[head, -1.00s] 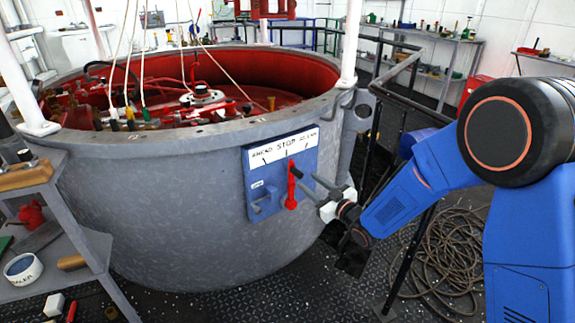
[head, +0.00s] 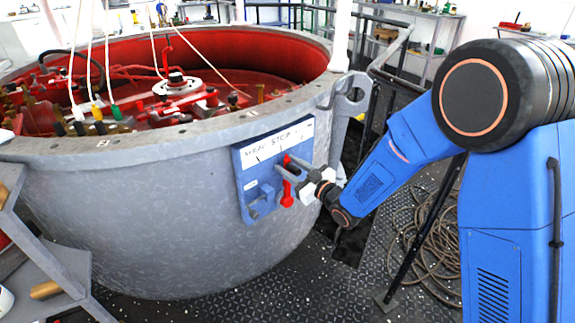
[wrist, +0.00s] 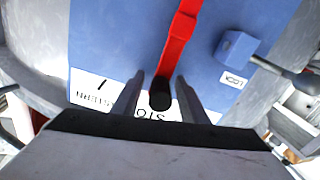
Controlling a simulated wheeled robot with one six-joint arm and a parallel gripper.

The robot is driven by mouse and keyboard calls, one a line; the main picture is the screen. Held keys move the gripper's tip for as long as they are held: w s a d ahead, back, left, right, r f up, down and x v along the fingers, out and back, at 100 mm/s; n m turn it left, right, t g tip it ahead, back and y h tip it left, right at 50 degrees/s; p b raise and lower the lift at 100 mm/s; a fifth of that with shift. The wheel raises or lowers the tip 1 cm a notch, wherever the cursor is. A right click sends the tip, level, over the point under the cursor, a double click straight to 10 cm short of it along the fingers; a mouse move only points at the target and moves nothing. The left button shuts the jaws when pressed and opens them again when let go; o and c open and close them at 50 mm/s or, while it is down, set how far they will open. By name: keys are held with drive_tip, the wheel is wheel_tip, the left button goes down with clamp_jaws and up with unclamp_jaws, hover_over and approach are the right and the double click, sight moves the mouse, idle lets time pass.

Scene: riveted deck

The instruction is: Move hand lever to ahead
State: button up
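The hand lever (head: 287,196) is red with a black knob and is mounted on a blue panel (head: 243,188) on the grey tub's side. A white label strip along the panel's top has AHEAD on the left and STOP in the middle. In the wrist view, the panel appears turned over, and the lever's black knob (wrist: 160,97) lies by the STOP marking. My gripper (head: 291,168) is at the knob. In the wrist view, its two fingers (wrist: 160,92) stand on either side of the knob, with small gaps.
A small blue block (wrist: 236,48) with a LOCK label sits beside the lever on the panel. The big grey tub (head: 130,220) has a red interior. A thin black post (head: 428,235) and coiled rope (head: 415,240) are at the right. A grey shelf (head: 50,270) stands left.

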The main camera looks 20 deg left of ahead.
clamp_jaws()
drive_tip(key=shift+s+a+f+n, duration=0.2)
drive_tip(key=shift+s+a+n, duration=0.25)
drive_tip(key=shift+s+n, duration=0.35)
drive_tip(key=shift+s+a+f+n, duration=0.2)
drive_tip(key=shift+s+a+n, duration=0.35)
drive_tip(key=shift+s, duration=0.5)
drive_tip(key=shift+s+a+f+n, duration=0.2)
drive_tip(key=shift+s+a+n, duration=0.2)
drive_tip(key=shift+s+n, duration=0.4)
drive_tip(key=shift+s+a+f+n, duration=0.15)
drive_tip(key=shift+s+f+n, duration=0.1)
drive_tip(key=shift+s, duration=0.15)
drive_tip(key=shift+s+a+f+n, duration=0.15)
drive_tip(key=shift+s+n, duration=0.05)
drive_tip(key=shift+s, duration=0.15)
unclamp_jaws()
drive_tip(key=shift+r, duration=0.1)
